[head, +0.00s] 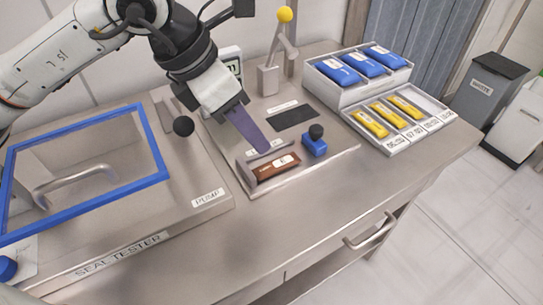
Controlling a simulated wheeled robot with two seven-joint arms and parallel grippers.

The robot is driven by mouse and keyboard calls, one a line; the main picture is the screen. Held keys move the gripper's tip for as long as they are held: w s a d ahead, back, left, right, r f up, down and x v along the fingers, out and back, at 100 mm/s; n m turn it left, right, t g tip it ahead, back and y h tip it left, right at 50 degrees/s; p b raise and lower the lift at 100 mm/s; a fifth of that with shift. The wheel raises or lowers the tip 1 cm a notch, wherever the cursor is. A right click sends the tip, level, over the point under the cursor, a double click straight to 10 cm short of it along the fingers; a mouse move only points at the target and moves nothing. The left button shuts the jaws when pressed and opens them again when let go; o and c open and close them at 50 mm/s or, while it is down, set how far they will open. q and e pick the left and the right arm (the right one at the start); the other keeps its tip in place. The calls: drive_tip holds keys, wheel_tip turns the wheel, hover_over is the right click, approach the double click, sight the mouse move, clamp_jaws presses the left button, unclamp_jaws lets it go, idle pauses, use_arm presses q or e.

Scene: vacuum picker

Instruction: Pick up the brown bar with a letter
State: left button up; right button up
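The brown bar (265,174) lies near the front edge of a metal plate, with a white label bearing a letter on its top. My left gripper (262,147) comes down from the upper left. Its purple finger part points toward the bar, with the tip just behind and above it. I see the fingers edge-on, so I cannot tell whether they are open or shut, or whether the tip touches anything. My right gripper is not in view.
A seal tester with a blue-framed clear lid (158,158) stands at left. A blue block with a black knob (315,143) is right of the bar. A yellow-knobbed lever (285,15) stands behind. Trays of blue packs (338,72) and yellow bars (370,123) are at right. The front right tabletop is clear.

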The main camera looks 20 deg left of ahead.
use_arm(q)
approach(269, 167)
drive_tip(key=shift+w+d+f+y, duration=0.15)
drive_tip(key=shift+d+f+y, duration=0.15)
drive_tip(key=shift+d+f, duration=0.45)
drive_tip(key=p+x, duration=0.1)
drive_tip(key=x, duration=0.4)
drive_tip(key=shift+w+a+f+p, duration=0.1)
drive_tip(key=shift+w+f+p, duration=0.05)
drive_tip(key=shift+f+p, duration=0.25)
drive_tip(key=shift+c, duration=0.2)
drive_tip(key=c, duration=0.8)
